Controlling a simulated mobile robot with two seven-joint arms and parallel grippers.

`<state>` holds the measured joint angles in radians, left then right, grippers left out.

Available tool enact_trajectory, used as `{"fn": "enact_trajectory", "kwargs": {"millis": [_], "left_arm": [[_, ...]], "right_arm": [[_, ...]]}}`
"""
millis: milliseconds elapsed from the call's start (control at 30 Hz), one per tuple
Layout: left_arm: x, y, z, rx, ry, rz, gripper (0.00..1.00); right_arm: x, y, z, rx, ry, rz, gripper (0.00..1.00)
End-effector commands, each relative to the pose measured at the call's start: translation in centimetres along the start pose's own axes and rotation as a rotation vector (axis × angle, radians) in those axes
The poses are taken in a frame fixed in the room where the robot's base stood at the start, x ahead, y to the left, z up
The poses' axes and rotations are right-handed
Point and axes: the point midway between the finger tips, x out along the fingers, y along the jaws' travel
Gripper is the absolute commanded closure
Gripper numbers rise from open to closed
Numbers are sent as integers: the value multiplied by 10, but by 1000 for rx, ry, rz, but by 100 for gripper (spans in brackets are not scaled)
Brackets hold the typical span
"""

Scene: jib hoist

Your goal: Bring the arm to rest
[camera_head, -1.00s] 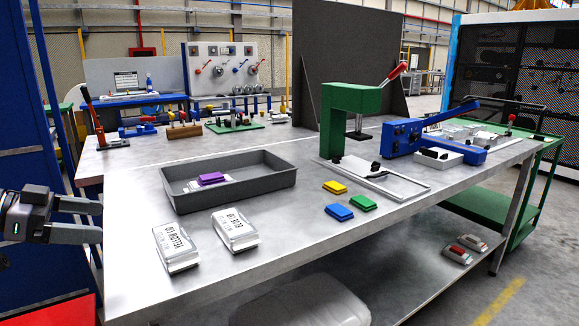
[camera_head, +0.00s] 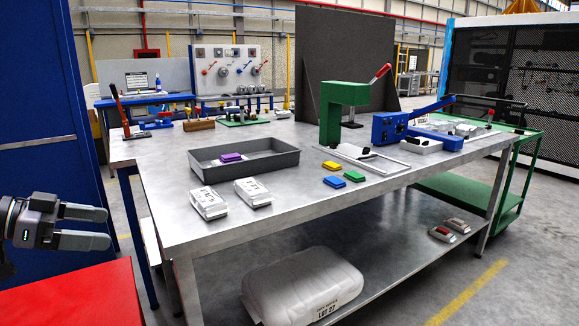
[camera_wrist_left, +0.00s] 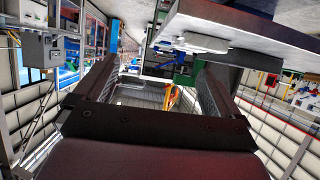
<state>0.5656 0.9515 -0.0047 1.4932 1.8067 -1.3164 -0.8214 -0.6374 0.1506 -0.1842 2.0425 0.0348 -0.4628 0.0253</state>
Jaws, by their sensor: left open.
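My left gripper (camera_head: 108,228) is at the left edge of the head view, its two fingers parallel and apart with nothing between them. It hangs in free space left of the steel workbench (camera_head: 292,213), clear of its edge. In the left wrist view its fingers (camera_wrist_left: 155,85) also stand apart and empty, with the view turned on its side. My right gripper does not show in either view.
On the bench are a grey tray (camera_head: 283,163) with a purple block (camera_head: 230,157), two white packs, small coloured blocks, a green press (camera_head: 334,107) and a blue lever tool (camera_head: 390,128). A red surface (camera_head: 75,295) lies below my gripper. A blue panel (camera_head: 40,120) stands behind it.

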Motion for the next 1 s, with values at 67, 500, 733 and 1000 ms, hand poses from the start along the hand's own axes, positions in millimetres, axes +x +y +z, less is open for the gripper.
{"fn": "enact_trajectory", "kwargs": {"millis": [67,500,733,1000], "left_arm": [[38,8,44,-67,-67,-13,3],[162,110,249,-286,-290,-262,3],[180,197,306,-340,-283,-403,3],[171,274,318,-375,-217,-534,3]], "right_arm": [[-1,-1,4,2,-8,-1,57],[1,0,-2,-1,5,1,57],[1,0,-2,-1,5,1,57],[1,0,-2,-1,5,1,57]]}}
